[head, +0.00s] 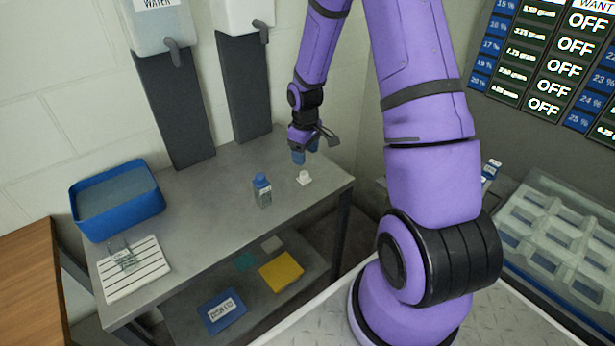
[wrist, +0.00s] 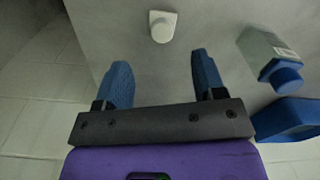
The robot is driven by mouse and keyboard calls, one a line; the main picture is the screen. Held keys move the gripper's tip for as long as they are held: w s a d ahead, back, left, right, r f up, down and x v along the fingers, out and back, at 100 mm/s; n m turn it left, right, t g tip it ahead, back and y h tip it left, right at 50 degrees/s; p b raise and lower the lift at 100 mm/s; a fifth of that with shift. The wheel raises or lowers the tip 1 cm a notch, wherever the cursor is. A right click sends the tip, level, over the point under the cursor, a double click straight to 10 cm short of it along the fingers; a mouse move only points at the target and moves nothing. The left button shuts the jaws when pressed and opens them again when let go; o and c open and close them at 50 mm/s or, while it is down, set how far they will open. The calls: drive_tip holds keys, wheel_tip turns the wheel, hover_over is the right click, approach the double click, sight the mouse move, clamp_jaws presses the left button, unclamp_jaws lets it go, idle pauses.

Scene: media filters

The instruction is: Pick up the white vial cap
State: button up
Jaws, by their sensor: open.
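The white vial cap (head: 304,178) lies on the grey metal table, near its right end. The gripper does not touch the cap.
A clear bottle with a blue cap (head: 262,190) stands left of the white cap; it also shows in the wrist view (wrist: 268,55). A blue tub (head: 118,215) and a white ribbed rack (head: 140,275) are at the table's left. Dispensers (head: 160,25) hang behind. The table between is clear.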

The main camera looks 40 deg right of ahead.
sight(304, 173)
drive_tip(key=shift+w+a+f, duration=0.1)
drive_tip(key=shift+f, duration=2.25)
drive_tip(key=shift+a+f, duration=0.1)
drive_tip(key=shift+f, duration=2.2)
drive_tip(key=shift+c, duration=0.4)
drive_tip(key=c, duration=0.8)
